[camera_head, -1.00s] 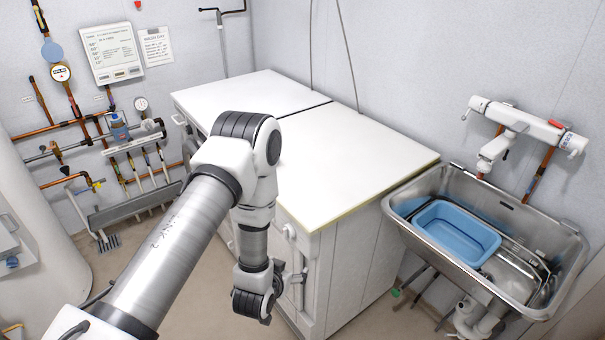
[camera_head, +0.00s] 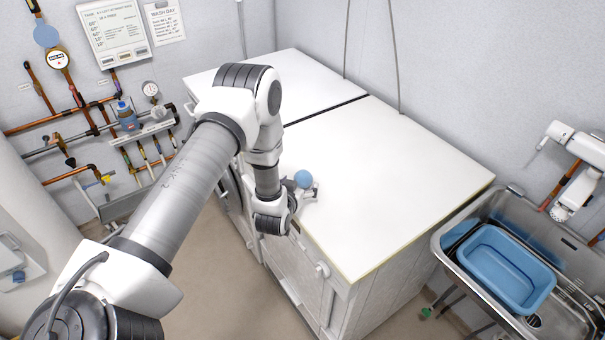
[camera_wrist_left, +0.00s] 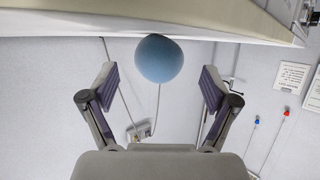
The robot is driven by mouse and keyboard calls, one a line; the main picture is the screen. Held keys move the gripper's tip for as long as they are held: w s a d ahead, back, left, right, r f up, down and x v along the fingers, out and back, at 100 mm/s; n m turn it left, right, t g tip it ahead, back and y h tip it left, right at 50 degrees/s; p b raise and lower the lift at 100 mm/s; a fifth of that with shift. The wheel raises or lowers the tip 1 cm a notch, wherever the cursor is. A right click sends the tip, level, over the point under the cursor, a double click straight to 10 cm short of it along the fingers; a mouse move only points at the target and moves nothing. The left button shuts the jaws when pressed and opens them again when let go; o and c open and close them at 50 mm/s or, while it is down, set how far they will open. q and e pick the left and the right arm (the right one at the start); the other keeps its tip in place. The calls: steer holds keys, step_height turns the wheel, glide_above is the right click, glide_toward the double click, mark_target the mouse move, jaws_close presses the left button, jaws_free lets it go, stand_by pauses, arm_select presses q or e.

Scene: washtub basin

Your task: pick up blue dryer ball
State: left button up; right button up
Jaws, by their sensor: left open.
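The blue dryer ball (camera_head: 303,179) is at the near left edge of the white countertop (camera_head: 385,165). My left gripper (camera_head: 308,191) is beside it at the counter's edge. In the left wrist view the ball (camera_wrist_left: 158,57) shows in the gap between the two spread fingers of the left gripper (camera_wrist_left: 158,88), around their tips. Clear space shows between the ball and each finger. The left gripper is open and empty. My right gripper is in neither view.
A steel sink (camera_head: 447,238) with a blue basin (camera_head: 500,310) stands at the right. Copper pipes and gauges (camera_head: 59,60) line the left wall. The countertop is otherwise bare. Cabinet fronts (camera_head: 300,270) drop to the floor below the gripper.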

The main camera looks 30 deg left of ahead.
mark_target(300, 184)
arm_select(q)
steer(key=x, duration=0.4)
steer(key=shift+w+f, duration=0.1)
steer(key=shift+f, duration=0.2)
steer(key=shift+s+d+r, duration=0.1)
steer(key=shift+s+r, duration=0.15)
steer(key=c, duration=0.3)
steer(key=shift+s+r, duration=0.1)
steer(key=c, duration=0.9)
